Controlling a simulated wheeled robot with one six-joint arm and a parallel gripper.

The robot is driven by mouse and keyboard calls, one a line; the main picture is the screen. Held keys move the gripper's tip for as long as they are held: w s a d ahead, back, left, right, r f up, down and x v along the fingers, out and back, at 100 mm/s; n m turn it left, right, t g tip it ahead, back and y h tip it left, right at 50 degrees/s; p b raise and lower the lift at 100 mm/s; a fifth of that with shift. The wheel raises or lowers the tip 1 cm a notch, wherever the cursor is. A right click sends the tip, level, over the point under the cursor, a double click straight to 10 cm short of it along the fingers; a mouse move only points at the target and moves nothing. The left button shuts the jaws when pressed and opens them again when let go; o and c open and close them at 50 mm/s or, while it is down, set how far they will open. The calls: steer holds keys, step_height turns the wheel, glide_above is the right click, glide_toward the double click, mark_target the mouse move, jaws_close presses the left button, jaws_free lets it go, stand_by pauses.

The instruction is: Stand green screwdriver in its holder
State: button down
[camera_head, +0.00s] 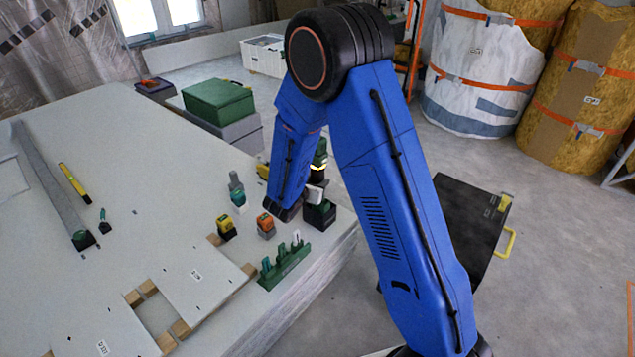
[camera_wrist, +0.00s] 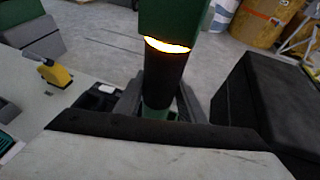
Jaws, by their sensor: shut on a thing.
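The green screwdriver (camera_head: 320,162) has a green body, a bright yellow ring and a black grip. It is upright at the table's right edge. It also shows large in the wrist view (camera_wrist: 170,70). My gripper (camera_wrist: 158,100) is shut on its black grip, with a grey finger at each side. In the head view, my gripper is partly hidden by my blue arm.
A green rack (camera_head: 285,268) with several upright pieces stands at the table's front edge. Yellow (camera_head: 226,230) and orange (camera_head: 266,226) tools and a teal bottle-like tool (camera_head: 237,190) stand left of my gripper. A green case (camera_head: 218,102) is behind.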

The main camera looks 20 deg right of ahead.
stand_by(0.4)
steer(key=shift+c, duration=1.4)
jaws_free()
steer(key=shift+s+a, duration=1)
steer(key=shift+s, duration=0.2)
steer(key=s+a, duration=0.5)
steer(key=s, duration=0.2)
steer(key=shift+a, duration=0.3)
stand_by(0.7)
stand_by(0.3)
